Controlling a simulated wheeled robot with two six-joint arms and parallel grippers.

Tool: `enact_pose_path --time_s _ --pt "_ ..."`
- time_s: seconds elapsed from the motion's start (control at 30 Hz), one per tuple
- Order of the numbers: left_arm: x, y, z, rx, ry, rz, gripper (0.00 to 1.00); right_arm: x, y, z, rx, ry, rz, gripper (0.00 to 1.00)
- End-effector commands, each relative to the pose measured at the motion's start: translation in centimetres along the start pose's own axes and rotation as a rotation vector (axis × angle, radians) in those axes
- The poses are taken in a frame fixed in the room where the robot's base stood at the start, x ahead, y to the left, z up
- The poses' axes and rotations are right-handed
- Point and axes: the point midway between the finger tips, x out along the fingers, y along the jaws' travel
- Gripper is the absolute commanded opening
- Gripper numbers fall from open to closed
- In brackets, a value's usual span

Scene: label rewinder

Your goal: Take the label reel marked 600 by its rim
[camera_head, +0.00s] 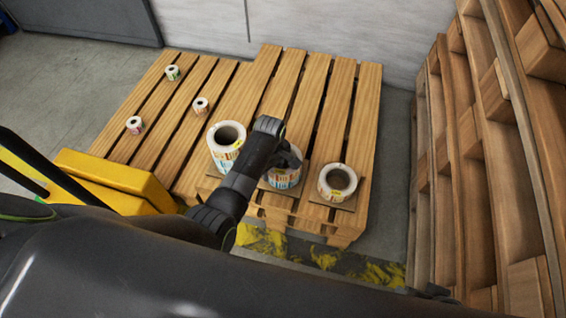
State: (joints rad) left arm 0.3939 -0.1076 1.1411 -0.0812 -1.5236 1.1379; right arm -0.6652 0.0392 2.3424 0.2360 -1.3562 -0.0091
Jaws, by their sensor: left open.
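Three large label reels stand in a row near the front of the wooden pallet: a left reel (222,158), a middle reel (284,181) and a right reel (338,182). All are white with coloured labels and yellowish tags. The marks are too small to read, so I cannot tell which is the 600. My left gripper (289,158) is open over the middle reel and hides most of its top. I cannot tell whether it touches the rim. My right gripper is not in view.
The reels stand on a slatted pallet (300,85). Several small reels, one of them white and green (173,73), sit at its back left. Stacked pallets (490,150) rise close on the right. A yellow block (115,176) is at the left.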

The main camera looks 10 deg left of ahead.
Motion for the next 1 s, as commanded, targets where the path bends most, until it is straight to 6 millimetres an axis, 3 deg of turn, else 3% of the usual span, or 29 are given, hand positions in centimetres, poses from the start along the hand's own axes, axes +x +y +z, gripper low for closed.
enact_pose_path --time_s 0.13,0.47,0.8,0.9,1.0 --pt "-0.1 0.0 0.0 0.0 0.0 0.0 0.43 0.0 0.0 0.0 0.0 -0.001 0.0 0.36" --pt "-0.1 0.0 0.0 0.0 0.001 0.0 0.0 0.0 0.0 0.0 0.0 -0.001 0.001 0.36" --pt "-0.4 0.1 0.0 0.0 0.001 0.002 0.0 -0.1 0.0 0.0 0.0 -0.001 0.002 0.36" --pt "-1.3 0.1 -0.1 0.001 0.002 0.003 0.0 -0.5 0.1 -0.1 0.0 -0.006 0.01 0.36" --pt "-3.0 0.1 -0.1 0.001 0.002 0.004 0.0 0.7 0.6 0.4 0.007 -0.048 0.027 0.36"
